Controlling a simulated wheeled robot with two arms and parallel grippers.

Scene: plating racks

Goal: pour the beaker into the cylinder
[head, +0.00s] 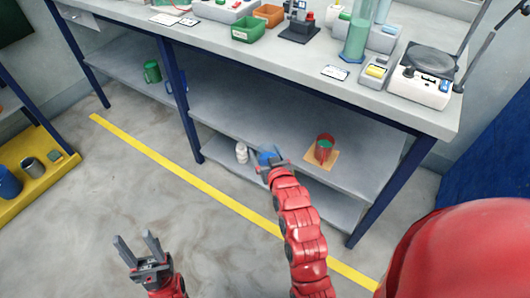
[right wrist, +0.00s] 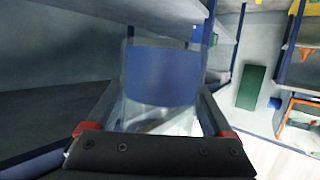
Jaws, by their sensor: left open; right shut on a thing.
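My right gripper (head: 271,163) is shut on a clear beaker with a blue band (right wrist: 162,75). In the right wrist view the beaker fills the space between the fingers. In the head view only a small blue part of it (head: 267,156) shows past the gripper, in front of the lower shelves. Its contents and tilt cannot be told. A tall clear cylinder with green tint and a blue foot (head: 356,42) stands upright on the bench top, well above and right of the right gripper. My left gripper (head: 138,247) is open and empty over the floor.
A red cup (head: 325,147) stands on a wooden board on the lower shelf, right of the right gripper. A white bottle (head: 241,152) is left of it. The bench top (head: 310,62) holds a hotplate (head: 421,88), bins and a phone. The floor in front is clear.

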